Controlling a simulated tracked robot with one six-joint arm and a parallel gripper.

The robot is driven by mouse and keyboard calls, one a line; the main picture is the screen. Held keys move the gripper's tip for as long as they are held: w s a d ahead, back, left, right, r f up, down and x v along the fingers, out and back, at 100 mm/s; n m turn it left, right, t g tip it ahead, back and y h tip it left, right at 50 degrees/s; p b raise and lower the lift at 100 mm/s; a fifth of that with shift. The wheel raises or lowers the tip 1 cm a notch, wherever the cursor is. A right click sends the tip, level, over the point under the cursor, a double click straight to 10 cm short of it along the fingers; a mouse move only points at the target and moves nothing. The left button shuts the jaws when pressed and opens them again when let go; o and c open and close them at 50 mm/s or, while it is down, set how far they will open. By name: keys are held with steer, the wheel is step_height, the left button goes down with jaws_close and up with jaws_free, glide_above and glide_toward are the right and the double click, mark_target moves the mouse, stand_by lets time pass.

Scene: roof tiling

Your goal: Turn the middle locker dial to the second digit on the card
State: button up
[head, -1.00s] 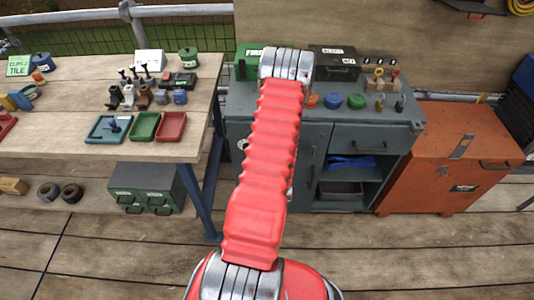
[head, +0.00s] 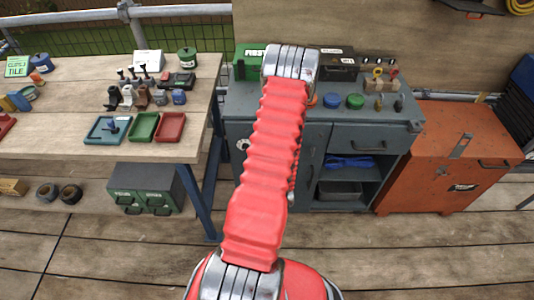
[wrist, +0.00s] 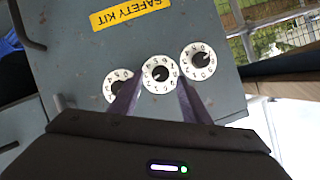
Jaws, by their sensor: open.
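The grey locker door (wrist: 75,62) carries three white numbered dials with dark centres in the wrist view. The middle dial (wrist: 160,74) lies between the two fingers of my open gripper (wrist: 156,90). I cannot tell whether the fingers touch it. The left finger partly covers the left dial (wrist: 118,86); the right dial (wrist: 199,61) is clear. The digits are too small to read surely. In the head view, one white dial (head: 243,144) shows left of my red arm, which hides the others and my gripper.
A yellow "SAFETY KIT" label (wrist: 130,12) is on the door near the dials. The grey workbench (head: 348,118) holds coloured pots and tools on top. A wooden table (head: 60,130) with trays stands left, an orange chest (head: 440,150) right.

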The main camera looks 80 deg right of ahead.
steer(key=v, duration=0.5)
stand_by(0.7)
